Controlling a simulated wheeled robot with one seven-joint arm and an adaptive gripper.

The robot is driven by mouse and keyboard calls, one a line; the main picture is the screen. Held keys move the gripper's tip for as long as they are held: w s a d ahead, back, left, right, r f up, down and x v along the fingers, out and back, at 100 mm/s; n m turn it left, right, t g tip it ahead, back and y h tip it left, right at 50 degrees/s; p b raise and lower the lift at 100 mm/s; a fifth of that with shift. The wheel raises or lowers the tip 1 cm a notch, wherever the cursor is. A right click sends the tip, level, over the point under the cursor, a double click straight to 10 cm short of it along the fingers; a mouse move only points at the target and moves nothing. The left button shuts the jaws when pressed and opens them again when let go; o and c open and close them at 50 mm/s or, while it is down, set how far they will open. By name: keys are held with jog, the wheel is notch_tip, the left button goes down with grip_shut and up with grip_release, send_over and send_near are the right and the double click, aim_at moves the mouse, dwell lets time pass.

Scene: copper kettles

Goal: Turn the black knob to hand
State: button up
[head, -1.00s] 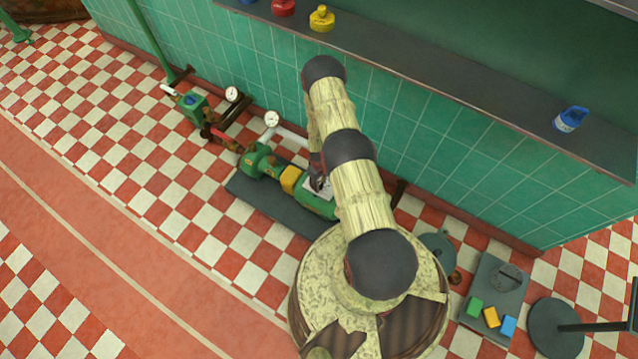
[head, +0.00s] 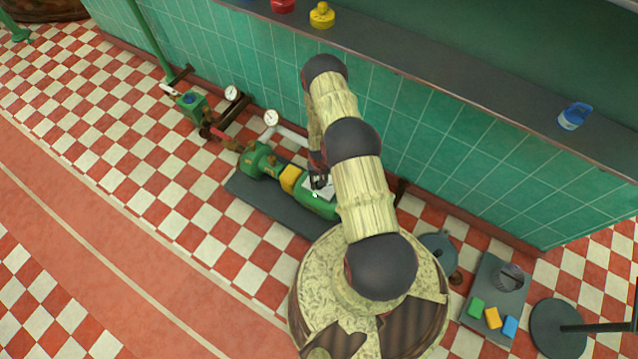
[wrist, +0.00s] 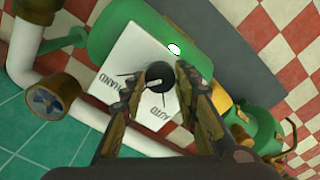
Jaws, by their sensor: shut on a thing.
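The black knob (wrist: 160,77) with a white pointer mark sits on a white plate (wrist: 131,55) in the wrist view. The plate reads HAND at the left and AUTO at the lower right, both upside down. The pointer mark slants to the left; its exact setting is hard to tell. My gripper (wrist: 160,82) has one finger on each side of the knob and is shut on it. In the head view my gripper (head: 319,180) is over the green machine (head: 314,204), and the knob is hidden.
A small bright white spot (wrist: 174,49) with a green edge lies beside the plate. A white pipe (wrist: 30,75) and a round brown-rimmed fitting (wrist: 45,101) are to the left. The teal wall (head: 450,160) and the dark shelf (head: 450,100) stand behind the machine.

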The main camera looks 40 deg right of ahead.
jog(key=shift+w+m, duration=0.1)
jog(key=shift+m, duration=1)
jog(key=o, duration=1.2)
jog(key=shift+c, duration=0.2)
jog(key=shift+r, duration=0.1)
notch_tip(320, 180, up, 12)
